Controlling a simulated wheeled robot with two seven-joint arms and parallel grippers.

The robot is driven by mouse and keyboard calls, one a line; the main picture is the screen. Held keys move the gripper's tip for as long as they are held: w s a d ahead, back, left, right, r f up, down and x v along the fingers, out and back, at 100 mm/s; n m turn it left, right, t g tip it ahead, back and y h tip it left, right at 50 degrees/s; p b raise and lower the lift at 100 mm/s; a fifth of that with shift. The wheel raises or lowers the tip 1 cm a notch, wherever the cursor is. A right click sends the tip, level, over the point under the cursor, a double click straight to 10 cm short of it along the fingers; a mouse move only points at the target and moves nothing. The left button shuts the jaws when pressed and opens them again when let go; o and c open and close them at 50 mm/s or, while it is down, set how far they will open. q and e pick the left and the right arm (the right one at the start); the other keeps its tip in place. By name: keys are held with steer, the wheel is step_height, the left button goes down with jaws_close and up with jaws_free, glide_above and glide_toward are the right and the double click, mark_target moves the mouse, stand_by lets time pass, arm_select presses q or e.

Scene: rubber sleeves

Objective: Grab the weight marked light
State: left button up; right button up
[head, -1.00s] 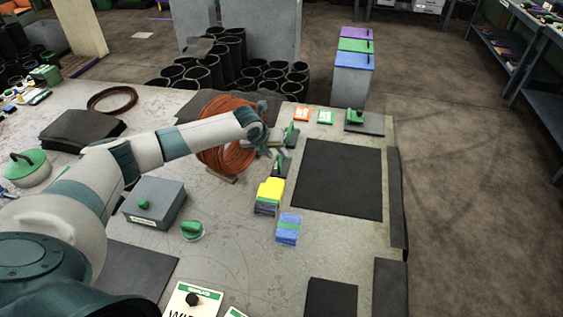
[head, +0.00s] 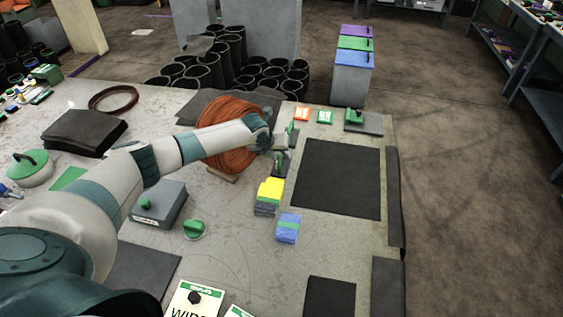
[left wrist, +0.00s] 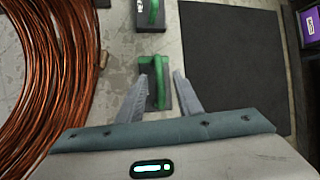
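A weight with a green handle on a dark base (left wrist: 160,88) sits between my left gripper's fingers in the left wrist view; in the head view its green handle (head: 279,161) shows just below the gripper. My left gripper (left wrist: 162,78) is open, one finger on each side of the handle, with gaps showing; it also shows in the head view (head: 279,146). A second green-handled weight (left wrist: 150,15) stands just beyond, with white lettering too small to read; it is at the far side in the head view (head: 291,130). My right gripper is out of view.
A copper wire coil (head: 228,150) stands close left of the gripper. A black mat (head: 338,178) lies to the right, mostly bare. Yellow-topped blocks (head: 269,195) and a blue stack (head: 288,228) sit nearer. A grey box (head: 160,205) is left.

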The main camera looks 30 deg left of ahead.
arm_select(q)
steer(key=shift+x, duration=1.15)
steer(key=shift+c, duration=0.3)
jaws_close()
